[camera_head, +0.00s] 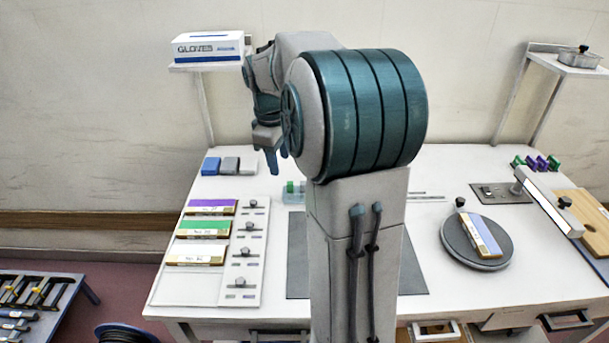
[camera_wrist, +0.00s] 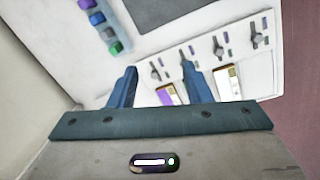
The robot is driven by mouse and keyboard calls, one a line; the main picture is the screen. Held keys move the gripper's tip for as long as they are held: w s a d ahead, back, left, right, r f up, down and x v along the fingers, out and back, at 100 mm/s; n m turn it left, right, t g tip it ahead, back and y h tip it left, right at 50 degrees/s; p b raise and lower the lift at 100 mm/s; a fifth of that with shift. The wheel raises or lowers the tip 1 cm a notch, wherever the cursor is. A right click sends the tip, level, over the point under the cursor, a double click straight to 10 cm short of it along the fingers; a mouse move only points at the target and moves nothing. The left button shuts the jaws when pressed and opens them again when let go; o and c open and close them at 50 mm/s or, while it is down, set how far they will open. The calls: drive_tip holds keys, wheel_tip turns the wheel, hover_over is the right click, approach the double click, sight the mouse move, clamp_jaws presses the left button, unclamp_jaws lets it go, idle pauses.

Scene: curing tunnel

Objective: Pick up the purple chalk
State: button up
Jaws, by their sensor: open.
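In the wrist view a row of small coloured blocks lies at the upper left. The purple one, likely the purple chalk (camera_wrist: 87,4), is at the far end and cut by the top edge. Below it come a blue block (camera_wrist: 97,18), a dull grey-blue one (camera_wrist: 107,33) and a green block (camera_wrist: 115,47). In the head view only a green block (camera_head: 290,187) shows in a clear tray; the purple one seems hidden behind my arm. My gripper (camera_head: 278,160) is open and empty above the table's back left. Its two fingers (camera_wrist: 160,88) show in the wrist view.
A white board (camera_head: 210,285) holds purple, green and pale boxes at left. Blue and grey blocks (camera_head: 229,165) lie behind it. A dark mat (camera_head: 415,265) is mid-table. A round plate (camera_head: 455,243) carries a box. Green and purple pieces (camera_head: 542,165) stand at back right. A gloves box (camera_head: 208,46) sits on a shelf.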

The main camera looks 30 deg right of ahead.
drive_tip(key=w+d+f+n+y, duration=0.1)
drive_tip(key=w+d+f+n, duration=0.15)
drive_tip(key=d, duration=0.75)
drive_tip(key=w+d+f+n, duration=0.2)
drive_tip(key=w+d+f, duration=0.2)
drive_tip(key=d, duration=0.6)
drive_tip(key=shift+m+g, duration=0.25)
drive_tip(key=shift+g, duration=0.15)
drive_tip(key=f, duration=0.2)
drive_tip(key=f+p, duration=0.1)
drive_tip(key=f, duration=0.3)
drive_tip(key=shift+s+d+f, duration=0.1)
drive_tip(key=shift+s+f, duration=0.2)
drive_tip(key=shift+f, duration=0.1)
drive_tip(key=shift+s+a+f+p, duration=0.15)
drive_tip(key=shift+f+p, duration=0.35)
drive_tip(key=shift+f, duration=1.05)
drive_tip(key=shift+w+a+f+p, duration=0.15)
drive_tip(key=shift+f+p, duration=0.35)
drive_tip(key=shift+f, duration=1)
drive_tip(key=shift+s, duration=0.1)
drive_tip(key=shift+c, duration=0.4)
clamp_jaws()
